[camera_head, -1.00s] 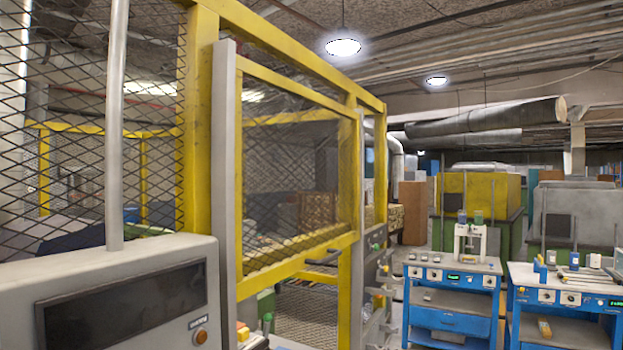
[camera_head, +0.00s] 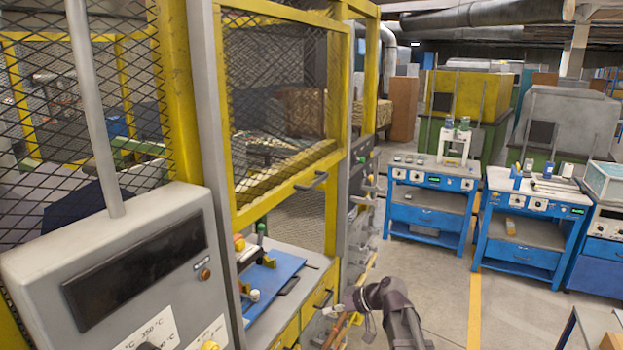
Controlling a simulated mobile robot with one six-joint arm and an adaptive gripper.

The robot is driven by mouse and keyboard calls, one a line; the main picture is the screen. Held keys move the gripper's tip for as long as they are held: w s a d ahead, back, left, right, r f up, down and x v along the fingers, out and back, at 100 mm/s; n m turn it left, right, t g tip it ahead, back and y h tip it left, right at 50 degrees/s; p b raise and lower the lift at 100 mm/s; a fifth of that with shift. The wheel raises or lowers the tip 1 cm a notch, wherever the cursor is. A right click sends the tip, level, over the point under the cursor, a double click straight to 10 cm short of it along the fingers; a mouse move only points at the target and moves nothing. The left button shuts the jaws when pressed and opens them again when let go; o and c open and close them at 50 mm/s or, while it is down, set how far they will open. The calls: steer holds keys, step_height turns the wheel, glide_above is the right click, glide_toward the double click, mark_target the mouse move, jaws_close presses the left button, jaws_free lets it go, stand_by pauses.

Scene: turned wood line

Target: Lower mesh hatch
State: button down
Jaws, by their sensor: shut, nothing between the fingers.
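The mesh hatch (camera_head: 283,193) is a yellow-framed mesh panel between grey uprights in the machine's yellow guard. It sits raised, with an open gap below its bottom bar. A dark handle (camera_head: 312,182) is on that bottom bar. Through the gap I see a blue plate (camera_head: 268,286) and small fittings with green and yellow knobs. My dark arm shows at the bottom, and my gripper (camera_head: 342,310) is at its left end, small in the picture. The gripper is shut and empty, below and to the right of the hatch, apart from the handle.
A grey control box (camera_head: 115,235) with a dark display and a pole stands at the left. Knobs and handles line the right upright (camera_head: 360,195). Blue workbenches (camera_head: 430,215) stand at the right. Grey floor with a yellow line (camera_head: 474,310) is free between.

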steer(key=w+r+n+t+y+p, duration=0.1)
steer(key=w+r+t+y+p, duration=0.2)
steer(key=r, duration=0.6)
steer(key=w+r+n+y+p, duration=0.1)
steer(key=w+r+y+p, duration=0.1)
steer(key=w+r+p, duration=0.5)
steer(key=t+y+p, duration=0.3)
steer(key=t, duration=0.2)
glide_toward(295, 174)
steer(key=s+d+r, duration=0.2)
steer(key=d, duration=0.3)
steer(key=shift+d, duration=0.15)
steer(key=p+x, duration=0.2)
steer(key=x, duration=0.8)
steer(key=shift+f, duration=0.15)
steer(key=shift+s+a+f+b, duration=0.1)
steer(key=shift+s+f+b, duration=0.15)
steer(key=shift+f+b, duration=0.6)
steer(key=shift+s+a+f+b, duration=0.1)
steer(key=shift+s+f+b, duration=0.15)
steer(key=shift+f+b, duration=0.6)
steer(key=shift+f, duration=0.1)
steer(key=shift+f, duration=0.1)
